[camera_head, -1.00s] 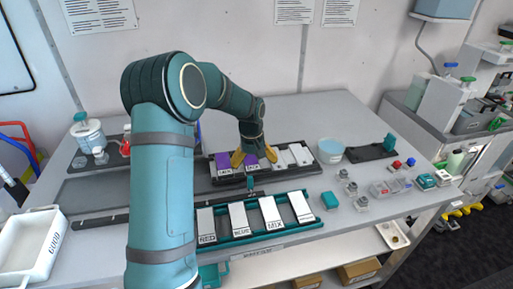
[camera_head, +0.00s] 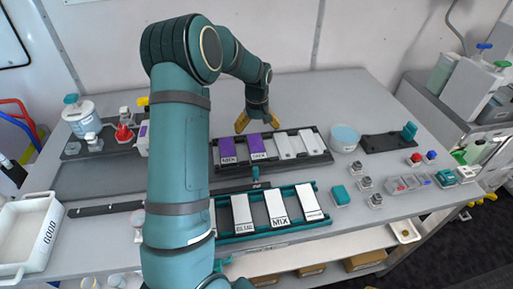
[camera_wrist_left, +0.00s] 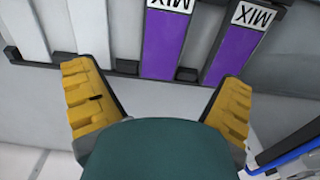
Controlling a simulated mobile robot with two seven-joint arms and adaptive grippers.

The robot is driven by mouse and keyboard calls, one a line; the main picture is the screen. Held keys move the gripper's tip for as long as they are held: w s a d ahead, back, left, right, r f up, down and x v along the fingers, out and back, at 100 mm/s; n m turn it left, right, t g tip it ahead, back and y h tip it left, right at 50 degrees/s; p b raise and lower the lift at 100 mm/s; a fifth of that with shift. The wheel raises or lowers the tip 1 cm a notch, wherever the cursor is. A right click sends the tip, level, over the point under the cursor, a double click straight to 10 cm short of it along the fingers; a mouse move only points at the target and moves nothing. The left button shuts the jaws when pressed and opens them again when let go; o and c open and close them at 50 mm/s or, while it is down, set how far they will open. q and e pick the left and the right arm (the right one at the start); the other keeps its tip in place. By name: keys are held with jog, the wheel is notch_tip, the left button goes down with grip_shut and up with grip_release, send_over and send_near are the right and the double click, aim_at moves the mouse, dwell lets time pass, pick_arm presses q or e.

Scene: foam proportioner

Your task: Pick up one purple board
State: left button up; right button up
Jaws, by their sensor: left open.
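Two purple boards, the left one (camera_head: 228,149) and the right one (camera_head: 257,147), lie side by side in the left part of a dark rack (camera_head: 325,157). Each has a white label at one end. In the left wrist view, the purple boards show at the middle (camera_wrist_left: 164,45) and right (camera_wrist_left: 233,50), both labelled MIX. My left gripper (camera_head: 257,122) is open and empty, with yellow fingers, behind the rack's far edge and apart from the boards. In the left wrist view its fingers (camera_wrist_left: 155,80) spread on either side of the middle board's near end. My right gripper is out of view.
White boards (camera_head: 285,146) fill the rack's right part. A teal rack (camera_head: 265,234) with several labelled white boards stands in front. The table behind (camera_head: 330,95) is clear.

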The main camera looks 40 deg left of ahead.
aim_at(256, 144)
pick_arm(q)
notch_tip(256, 144, down, 7)
jog(key=shift+s+a+f, duration=0.1)
jog(key=shift+f, duration=0.05)
dwell(0.4)
jog(key=c, duration=1.3)
